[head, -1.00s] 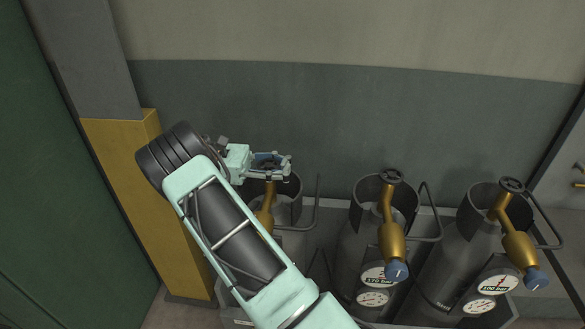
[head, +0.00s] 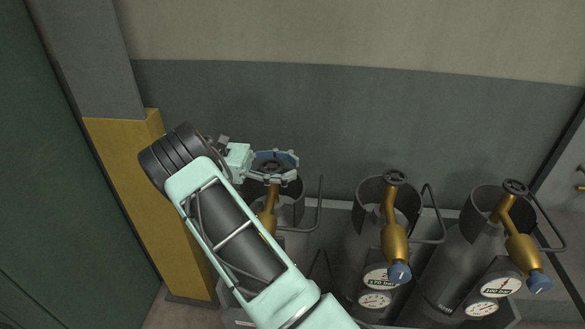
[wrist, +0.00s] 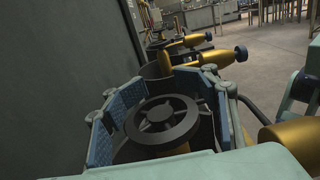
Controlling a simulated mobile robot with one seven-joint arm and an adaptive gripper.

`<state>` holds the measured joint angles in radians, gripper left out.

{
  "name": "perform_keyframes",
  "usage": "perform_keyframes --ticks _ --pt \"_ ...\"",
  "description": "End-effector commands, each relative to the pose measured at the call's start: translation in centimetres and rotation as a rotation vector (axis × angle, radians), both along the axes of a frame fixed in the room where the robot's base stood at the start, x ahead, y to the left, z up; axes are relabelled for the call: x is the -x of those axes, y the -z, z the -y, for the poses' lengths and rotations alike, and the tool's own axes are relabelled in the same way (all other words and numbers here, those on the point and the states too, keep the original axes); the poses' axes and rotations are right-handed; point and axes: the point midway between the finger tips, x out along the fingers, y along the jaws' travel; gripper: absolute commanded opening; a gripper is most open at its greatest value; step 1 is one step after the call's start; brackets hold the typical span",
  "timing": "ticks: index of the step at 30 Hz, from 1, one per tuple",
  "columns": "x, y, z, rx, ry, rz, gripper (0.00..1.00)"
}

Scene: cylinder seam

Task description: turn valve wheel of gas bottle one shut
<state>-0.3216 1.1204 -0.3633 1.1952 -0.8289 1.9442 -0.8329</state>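The leftmost gas bottle (head: 291,208) stands partly hidden behind my arm, so any number on it is not readable. Its dark valve wheel (head: 272,168) sits on a brass valve (head: 269,203). My gripper (head: 277,163) is open around this wheel. In the wrist view the spoked wheel (wrist: 162,120) lies between the blue-padded fingers of my gripper (wrist: 168,93). Gaps show between the pads and the wheel rim, and the near side is partly hidden.
The middle bottle (head: 354,248) and right bottle (head: 447,262) stand close by, with gauges reading 170 bar (head: 381,280) and 100 bar (head: 500,286). Bent dark bars (head: 431,210) stick out beside them. The wall (head: 340,120) is close behind; a yellow-based pillar (head: 140,190) stands left.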

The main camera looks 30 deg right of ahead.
Motion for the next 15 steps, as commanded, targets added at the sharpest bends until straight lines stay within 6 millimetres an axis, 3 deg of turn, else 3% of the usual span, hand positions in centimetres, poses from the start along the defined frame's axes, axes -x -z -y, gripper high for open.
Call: perform_keyframes --ticks 10,15 --pt "0.0 0.1 -0.1 0.000 0.004 -0.003 0.47" --pt "-1.0 0.2 -1.5 0.000 0.001 -0.002 0.47"
